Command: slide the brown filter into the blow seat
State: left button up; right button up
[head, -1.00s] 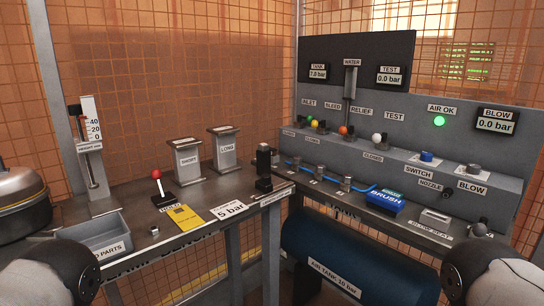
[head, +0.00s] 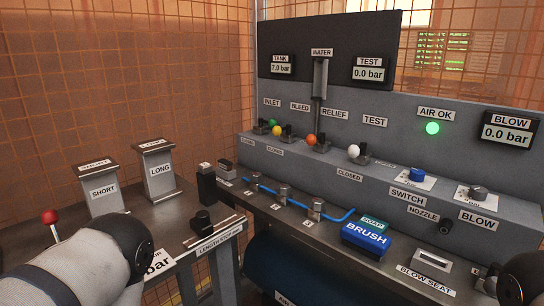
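The blow seat (head: 432,260) is a light grey block with a dark slot on top, on the right bench behind its BLOW SEAT label. I see no part in it. The brown filter is not in view. My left arm shows only as a pale link and dark joint at the lower left, and my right arm only as a dark joint at the lower right corner. Neither gripper's fingers show.
A blue brush block (head: 366,238) sits left of the blow seat. A blue hose (head: 335,217) runs along the bench through metal fittings. Behind stands a panel with valves, a nozzle (head: 446,226) and a blow knob (head: 477,192). SHORT (head: 100,190) and LONG (head: 157,172) stands are left.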

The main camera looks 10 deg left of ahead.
aim_at(226, 165)
jog(key=i+z, duration=0.3)
jog(key=i, duration=0.2)
jog(key=i+j+z, duration=0.15)
jog(key=i+z, duration=0.15)
jog(key=i, duration=0.2)
